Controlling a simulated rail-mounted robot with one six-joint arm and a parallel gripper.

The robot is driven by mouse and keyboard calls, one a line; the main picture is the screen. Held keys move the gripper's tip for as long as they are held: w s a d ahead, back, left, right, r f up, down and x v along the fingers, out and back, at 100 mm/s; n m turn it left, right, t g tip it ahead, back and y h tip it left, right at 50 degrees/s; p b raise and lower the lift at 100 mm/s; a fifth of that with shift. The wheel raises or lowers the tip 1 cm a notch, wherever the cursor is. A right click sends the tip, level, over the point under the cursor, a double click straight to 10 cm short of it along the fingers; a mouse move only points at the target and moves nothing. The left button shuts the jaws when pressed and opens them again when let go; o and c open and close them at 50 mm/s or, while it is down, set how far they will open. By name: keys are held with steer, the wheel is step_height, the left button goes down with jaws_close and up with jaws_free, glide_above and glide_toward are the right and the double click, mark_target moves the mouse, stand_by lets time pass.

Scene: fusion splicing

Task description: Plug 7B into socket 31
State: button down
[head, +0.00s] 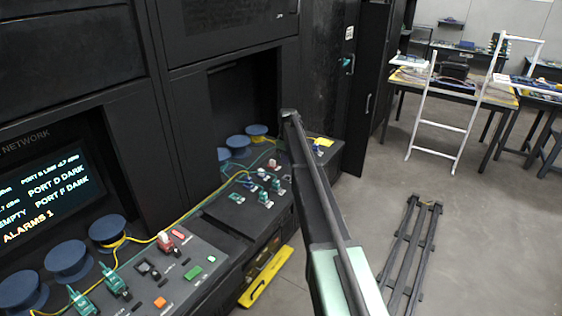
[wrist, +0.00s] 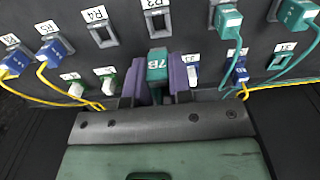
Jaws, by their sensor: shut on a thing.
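In the wrist view, my gripper (wrist: 159,82) has its two purple fingers closed on the sides of a teal plug marked 7B (wrist: 157,62). The plug is in front of the dark panel, below an empty grey socket (wrist: 157,24) whose label looks like P2. I cannot tell if the plug touches the panel. A teal-rimmed socket (wrist: 279,61) to the right has a small label that looks like 31, and its opening appears empty. In the head view, my gripper and the plug are hidden by my arm.
Blue plugs with yellow cables (wrist: 54,50) sit at the left. Teal plugs with cables (wrist: 229,18) sit at the upper right, and a blue plug (wrist: 237,76) stands between 7B and the teal-rimmed socket. Cables cross the right side. A yellow tray (head: 267,278) is below the console.

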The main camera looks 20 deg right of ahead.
steer(key=s+a, duration=0.2)
steer(key=a, duration=1)
steer(key=s+a, duration=0.2)
steer(key=a, duration=0.9)
steer(key=b, duration=0.5)
glide_above(235, 198)
step_height(235, 198, down, 5)
steer(key=shift+f+b, duration=0.7)
steer(key=shift+f+b, duration=0.5)
steer(key=c, duration=0.9)
jaws_free()
steer(key=shift+c, duration=0.2)
step_height(235, 198, up, 11)
steer(key=p, duration=1.1)
